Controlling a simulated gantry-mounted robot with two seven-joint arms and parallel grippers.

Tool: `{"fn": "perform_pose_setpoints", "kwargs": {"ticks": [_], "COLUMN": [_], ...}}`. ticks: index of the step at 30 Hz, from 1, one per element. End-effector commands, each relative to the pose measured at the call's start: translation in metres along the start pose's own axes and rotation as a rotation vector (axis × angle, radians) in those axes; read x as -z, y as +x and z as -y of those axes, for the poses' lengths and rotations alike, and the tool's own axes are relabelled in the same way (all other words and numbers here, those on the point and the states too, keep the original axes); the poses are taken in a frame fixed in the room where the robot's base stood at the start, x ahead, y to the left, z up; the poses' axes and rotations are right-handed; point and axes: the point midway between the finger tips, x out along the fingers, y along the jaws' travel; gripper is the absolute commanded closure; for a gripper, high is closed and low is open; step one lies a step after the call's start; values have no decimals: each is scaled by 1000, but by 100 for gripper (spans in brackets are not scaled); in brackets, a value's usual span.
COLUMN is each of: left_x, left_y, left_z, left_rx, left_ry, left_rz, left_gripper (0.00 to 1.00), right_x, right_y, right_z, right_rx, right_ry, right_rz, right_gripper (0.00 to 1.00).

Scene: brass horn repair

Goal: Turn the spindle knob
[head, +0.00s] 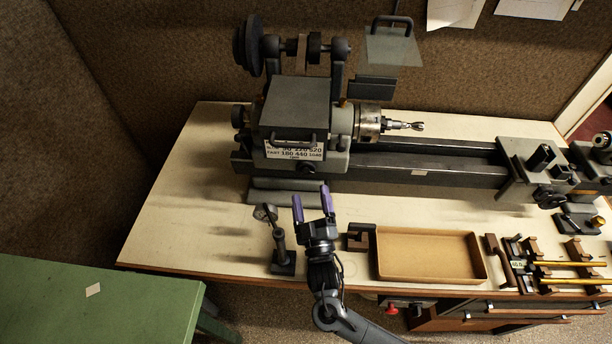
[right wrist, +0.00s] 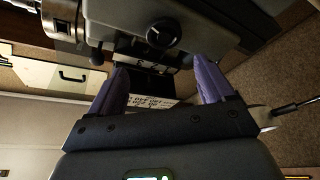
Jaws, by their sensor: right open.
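The lathe headstock (head: 297,105) is a dark grey box with a speed label on its front. A dark round knob (head: 308,168) shows low on its front; I take it for the spindle knob. In the right wrist view a black knob (right wrist: 163,33) sits on a grey housing, beyond the fingertips and between their lines. My right gripper (head: 312,200) is open and empty, its purple fingers pointing at the headstock. It is in front of the knob and apart from it. Another dark knob (head: 239,117) is at the headstock's left end. My left gripper is not in view.
A chuck (head: 368,122) with a pointed tool juts right from the headstock over the lathe bed (head: 425,165). A dial gauge stand (head: 281,250) is close left of my right gripper. An empty tan tray (head: 428,255) lies to the right. The table's left part is clear.

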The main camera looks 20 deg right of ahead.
Motion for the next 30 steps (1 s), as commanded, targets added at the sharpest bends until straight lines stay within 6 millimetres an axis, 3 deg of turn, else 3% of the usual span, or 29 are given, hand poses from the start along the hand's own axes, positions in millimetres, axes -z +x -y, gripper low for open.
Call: {"fn": "perform_pose_setpoints", "kwargs": {"ticks": [6,13,28,30], "left_x": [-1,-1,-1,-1], "left_y": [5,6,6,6], "left_z": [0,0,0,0], "left_rx": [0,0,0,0], "left_ry": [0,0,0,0], "left_rz": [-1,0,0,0], "left_gripper": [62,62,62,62], "right_x": [-10,-12,-12,-12], "right_y": [39,65,75,75], "right_z": [8,9,9,9], "right_rx": [-2,0,0,0], "right_ry": [-2,0,0,0], "right_rz": [-1,0,1,1], "right_gripper": [18,18,18,29]}}
